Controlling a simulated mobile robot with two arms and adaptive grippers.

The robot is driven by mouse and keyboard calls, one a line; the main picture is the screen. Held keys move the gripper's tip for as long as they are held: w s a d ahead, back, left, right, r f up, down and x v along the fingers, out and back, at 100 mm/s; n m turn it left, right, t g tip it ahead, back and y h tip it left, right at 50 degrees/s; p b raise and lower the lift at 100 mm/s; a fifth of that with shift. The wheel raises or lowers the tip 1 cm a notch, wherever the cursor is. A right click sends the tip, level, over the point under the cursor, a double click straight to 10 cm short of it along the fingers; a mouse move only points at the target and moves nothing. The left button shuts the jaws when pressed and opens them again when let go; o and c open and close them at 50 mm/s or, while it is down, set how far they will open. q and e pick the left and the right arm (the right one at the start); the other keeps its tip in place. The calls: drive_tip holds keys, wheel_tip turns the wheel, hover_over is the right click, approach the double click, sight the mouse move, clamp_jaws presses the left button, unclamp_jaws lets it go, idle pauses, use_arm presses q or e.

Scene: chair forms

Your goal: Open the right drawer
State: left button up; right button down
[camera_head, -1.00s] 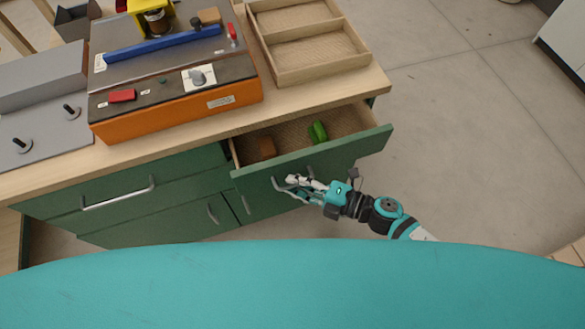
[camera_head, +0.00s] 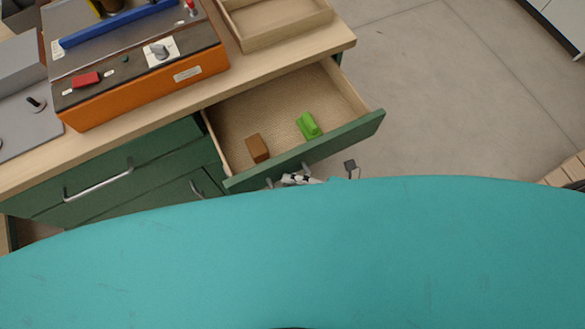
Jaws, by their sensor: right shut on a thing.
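The right drawer (camera_head: 350,133) has a green front and a light wooden inside, and it stands pulled well out of the cabinet. A brown block (camera_head: 257,148) and a green block (camera_head: 309,125) lie in it. My right gripper (camera_head: 291,181) is at the drawer's front, shut on its handle (camera_head: 271,183). Most of the handle and of the gripper is hidden behind my teal body at the bottom of the view. My left gripper does not show.
The left drawer (camera_head: 160,145) is shut, with a grey bar handle. On the wooden worktop (camera_head: 280,62) stand an orange machine (camera_head: 150,85) and a wooden tray (camera_head: 285,38).

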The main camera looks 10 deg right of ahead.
drive_tip(key=c, duration=1.4)
unclamp_jaws()
drive_tip(key=shift+w+r, duration=0.1)
drive_tip(key=shift+r, duration=0.1)
drive_tip(key=shift+f, duration=0.1)
drive_tip(key=v, duration=1.2)
